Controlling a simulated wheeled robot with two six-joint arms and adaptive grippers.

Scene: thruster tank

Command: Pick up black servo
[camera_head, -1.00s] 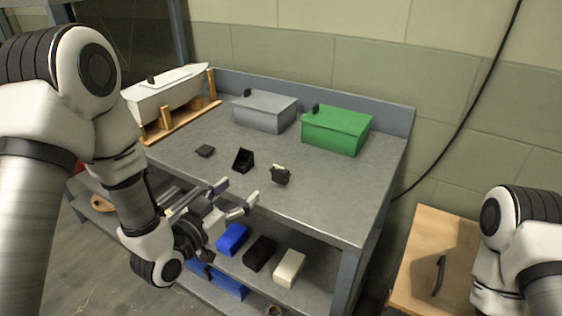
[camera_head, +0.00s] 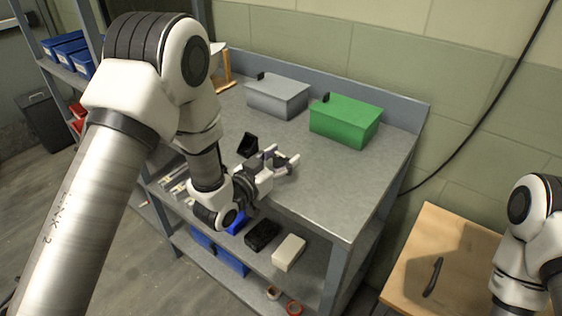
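The small black servo (camera_head: 281,161) is on the grey metal bench top (camera_head: 330,185). It shows only in part, at the fingers of my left gripper (camera_head: 283,157). That gripper reaches in over the bench's front edge with its two light fingertips apart, so it is open. Whether the fingers touch the servo cannot be told. A black wedge-shaped piece (camera_head: 247,144) stands just behind and left of the gripper. My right arm shows at the right edge, but its gripper is out of the picture.
A grey box (camera_head: 277,99) and a green box (camera_head: 344,122) stand at the back of the bench. The lower shelf holds a black block (camera_head: 262,235) and a white block (camera_head: 288,253). A wooden cabinet (camera_head: 425,255) stands at the right. The bench top's right part is clear.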

